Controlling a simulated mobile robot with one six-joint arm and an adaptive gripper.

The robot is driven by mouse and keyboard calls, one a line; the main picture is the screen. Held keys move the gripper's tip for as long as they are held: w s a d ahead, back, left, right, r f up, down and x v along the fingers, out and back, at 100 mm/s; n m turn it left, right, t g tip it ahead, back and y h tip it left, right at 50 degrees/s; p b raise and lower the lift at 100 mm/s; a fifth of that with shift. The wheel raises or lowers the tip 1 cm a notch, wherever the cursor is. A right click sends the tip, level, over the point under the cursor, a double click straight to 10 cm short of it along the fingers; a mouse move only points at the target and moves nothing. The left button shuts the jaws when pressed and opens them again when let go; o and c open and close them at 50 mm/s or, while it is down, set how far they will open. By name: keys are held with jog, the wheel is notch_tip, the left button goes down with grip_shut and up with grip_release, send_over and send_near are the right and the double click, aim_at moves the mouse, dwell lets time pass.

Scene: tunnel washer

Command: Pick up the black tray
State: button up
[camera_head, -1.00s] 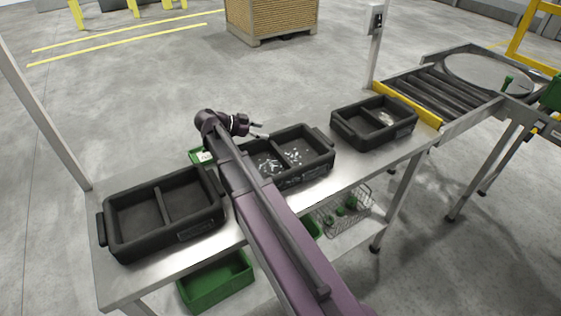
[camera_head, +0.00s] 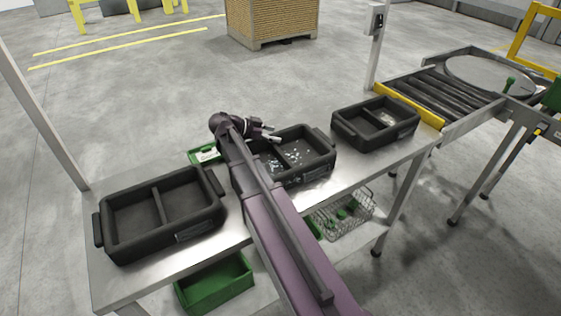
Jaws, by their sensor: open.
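Three black two-compartment trays stand in a row on the steel table. The left tray (camera_head: 160,213) looks empty. The middle tray (camera_head: 318,170) holds small pale parts in both compartments and is partly hidden by my arm. The right tray (camera_head: 372,143) holds a few small pale pieces in its right compartment. My gripper (camera_head: 276,137) is over the far left side of the middle tray, pointing right. It is open with nothing seen in it. I cannot tell its exact height over the tray.
A small green box (camera_head: 204,153) with a white label sits behind the arm. A green bin (camera_head: 215,284) and a wire basket (camera_head: 342,213) are on the lower shelf. A roller conveyor (camera_head: 435,91) adjoins the table's right end. A grey post (camera_head: 376,50) rises behind the table.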

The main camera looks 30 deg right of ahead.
grip_shut()
jog(key=shift+r, duration=0.2)
notch_tip(320, 180, up, 2)
jog(key=shift+r+p, duration=0.1)
jog(key=shift+p, duration=1.15)
jog(key=shift+r+p, duration=0.75)
jog(key=shift+p, duration=0.05)
jog(key=s+d, duration=0.1)
jog(key=s, duration=0.3)
jog(key=s+d, duration=0.1)
jog(key=s, duration=0.4)
jog(key=s+d, duration=0.2)
jog(key=s, duration=0.2)
jog(key=shift+s+r+p, duration=0.35)
jog(key=shift+r+p, duration=0.05)
jog(key=shift+s+d, duration=0.35)
jog(key=shift+s, duration=0.45)
